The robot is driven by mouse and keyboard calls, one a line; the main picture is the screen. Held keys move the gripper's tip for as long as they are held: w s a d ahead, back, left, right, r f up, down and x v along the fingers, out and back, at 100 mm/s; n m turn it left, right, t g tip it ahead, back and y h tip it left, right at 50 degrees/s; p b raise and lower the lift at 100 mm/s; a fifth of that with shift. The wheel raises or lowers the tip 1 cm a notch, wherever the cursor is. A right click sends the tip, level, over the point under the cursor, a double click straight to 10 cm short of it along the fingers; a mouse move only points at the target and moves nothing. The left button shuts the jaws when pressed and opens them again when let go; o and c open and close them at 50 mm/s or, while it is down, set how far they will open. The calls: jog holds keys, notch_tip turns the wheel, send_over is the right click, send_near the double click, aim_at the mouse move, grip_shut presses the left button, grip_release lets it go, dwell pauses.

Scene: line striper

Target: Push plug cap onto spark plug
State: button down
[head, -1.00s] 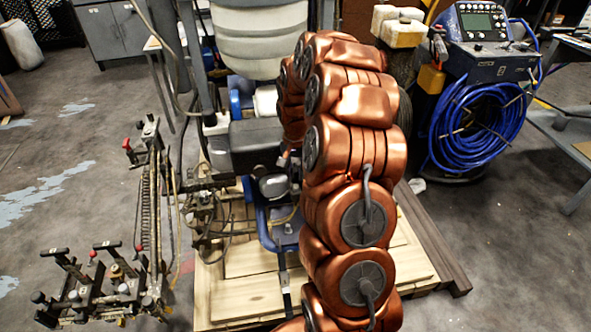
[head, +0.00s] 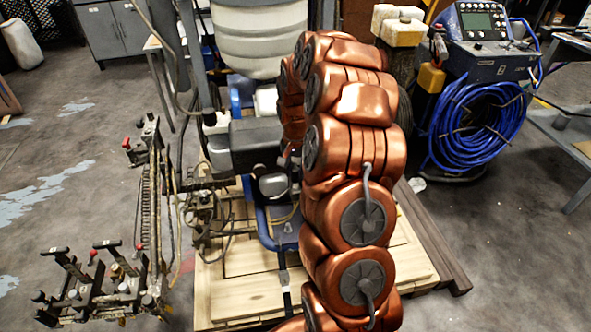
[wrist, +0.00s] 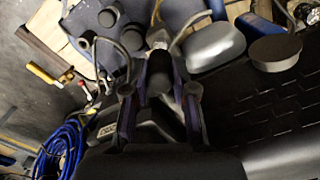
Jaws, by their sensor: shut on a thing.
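In the wrist view, my gripper (wrist: 158,92) has its two fingers closed on either side of a dark, rounded cylindrical piece, which looks like the plug cap (wrist: 158,72). The cap points away from my wrist, toward the machine's engine area. I cannot make out the spark plug; the cap or the dark parts around it may hide it. I cannot tell whether the cap touches the plug. In the head view, my copper arm covers the gripper and the cap.
The line striper (head: 256,135) stands on a wooden pallet (head: 240,297). A rounded grey cover (wrist: 216,46) and a dark round knob (wrist: 275,53) lie right of my fingers. A blue hose coil (head: 480,130) hangs on a machine at right.

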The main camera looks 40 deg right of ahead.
jog(key=shift+r, duration=0.1)
jog(key=shift+r, duration=0.35)
jog(key=shift+r, duration=0.3)
jog(key=c, duration=0.9)
grip_release()
jog(key=shift+o, duration=0.2)
jog(key=o, duration=0.3)
